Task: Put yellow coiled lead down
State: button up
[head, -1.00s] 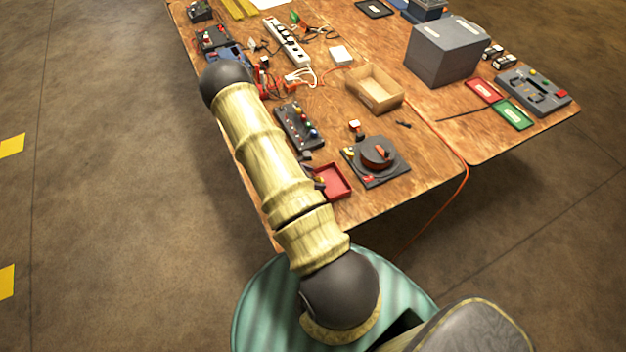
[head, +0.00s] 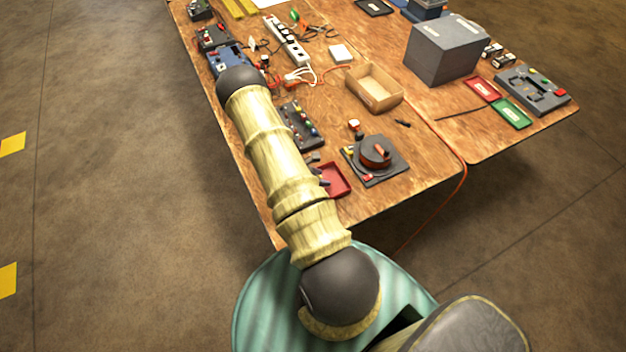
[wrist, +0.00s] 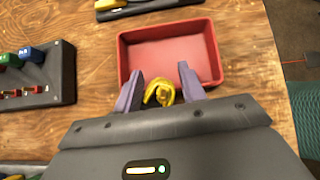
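The yellow coiled lead (wrist: 161,94) shows in the wrist view as a small loop between the two purple fingers of my gripper (wrist: 160,74). The fingers are apart by about the lead's width and appear closed on it. The lead and fingertips overlap the near rim of the red tray (wrist: 124,52) in the picture. The tray's visible floor is empty. In the head view the red tray (head: 337,180) lies near the table's front left edge, with my arm partly in front of it. The lead cannot be made out there.
A block with coloured knobs (wrist: 38,72) sits left of the tray. A dark base with an orange-red rotary part (head: 376,155) stands right of the tray in the head view. An open cardboard box (head: 374,88) lies farther back. The wooden table (head: 405,205) is bare toward its front edge.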

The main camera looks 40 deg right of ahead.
aim_at(320, 176)
jog(key=c, duration=0.3)
notch_tip(320, 176, up, 10)
jog(key=shift+b, duration=1)
jog(key=w+a+n+t, duration=0.2)
jog(key=a+n, duration=0.1)
jog(key=a, duration=0.6)
jog(key=w+a+n+t+y, duration=0.1)
jog(key=w+a+n+t, duration=0.1)
jog(key=a, duration=0.7)
jog(key=w+a+n+t, duration=0.2)
jog(key=a+n, duration=0.3)
jog(key=a, duration=0.4)
jog(key=shift+w+a+r+t+y, duration=0.25)
jog(key=shift+a+t+y, duration=0.15)
jog(key=shift+t, duration=0.4)
